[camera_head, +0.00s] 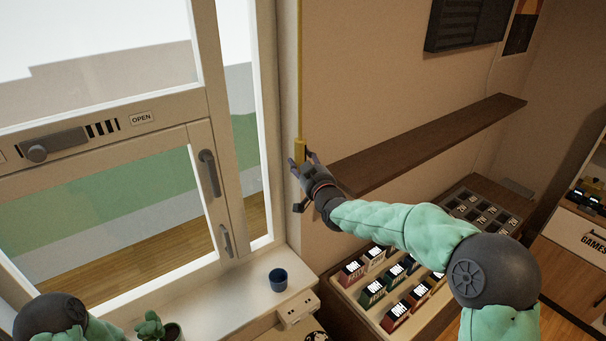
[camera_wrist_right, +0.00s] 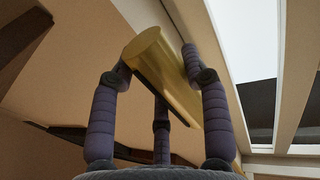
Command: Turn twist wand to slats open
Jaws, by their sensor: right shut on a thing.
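The twist wand (camera_head: 300,80) is a thin yellow rod that hangs along the right side of the window frame, with a thicker yellow grip (camera_head: 300,150) at its lower end. My right gripper (camera_head: 306,163) is shut on this grip. In the right wrist view the grip (camera_wrist_right: 162,72) lies between the fingers of my right gripper (camera_wrist_right: 158,85). The slats do not show clearly in either view. Part of my left arm shows at the lower left of the head view, but its gripper is out of view.
The window (camera_head: 100,110) has a dark handle (camera_head: 209,173) and an "OPEN" label (camera_head: 141,118). A brown shelf (camera_head: 430,143) runs along the wall to the right, above racks of small boxes (camera_head: 397,275).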

